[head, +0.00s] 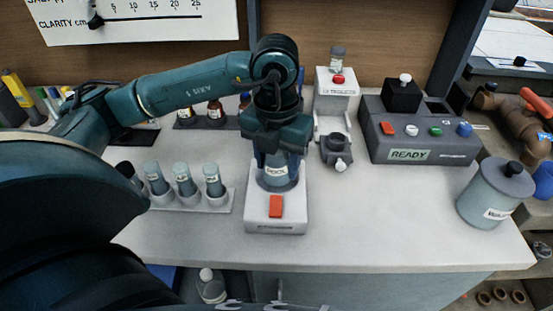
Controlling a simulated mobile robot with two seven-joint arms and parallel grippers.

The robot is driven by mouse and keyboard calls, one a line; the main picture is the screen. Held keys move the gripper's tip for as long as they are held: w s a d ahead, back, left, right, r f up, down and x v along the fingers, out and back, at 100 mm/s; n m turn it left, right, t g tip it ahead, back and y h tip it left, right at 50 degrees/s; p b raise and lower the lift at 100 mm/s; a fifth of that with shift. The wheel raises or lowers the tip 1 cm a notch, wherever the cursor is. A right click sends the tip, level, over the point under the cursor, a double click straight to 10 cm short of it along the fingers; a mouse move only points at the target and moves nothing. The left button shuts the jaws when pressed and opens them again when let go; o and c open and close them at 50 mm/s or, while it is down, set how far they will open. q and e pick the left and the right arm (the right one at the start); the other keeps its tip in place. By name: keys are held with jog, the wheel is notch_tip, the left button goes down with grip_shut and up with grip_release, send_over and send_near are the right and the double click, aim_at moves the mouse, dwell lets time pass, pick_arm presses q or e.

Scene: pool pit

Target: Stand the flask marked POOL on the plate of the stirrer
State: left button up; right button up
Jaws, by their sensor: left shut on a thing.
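The flask marked POOL (277,177) is upright over the plate of the white stirrer (276,227), which has a red switch on its front. My left gripper (277,150) points down and is shut on the upper part of the flask. The flask's base appears at the plate; I cannot tell whether it touches. The gripper hides the flask's neck and the back of the stirrer. My right gripper is not in view.
A rack (190,201) with several capped vials stands close left of the stirrer. A white device (335,100) and a grey box with a READY display (408,155) stand behind right. A lidded canister (494,196) is at right. The front right counter is clear.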

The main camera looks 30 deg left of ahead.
pick_arm(q)
jog(key=shift+s+d+f, duration=0.1)
jog(key=shift+s+f, duration=0.1)
jog(key=shift+f, duration=0.35)
jog(key=o, duration=1.4)
jog(key=shift+w, duration=0.2)
jog(key=shift+o, duration=0.2)
jog(key=shift+r, duration=0.1)
jog(key=shift+r, duration=0.1)
notch_tip(320, 180, up, 7)
jog(key=p, duration=0.4)
jog(key=shift+p, duration=0.4)
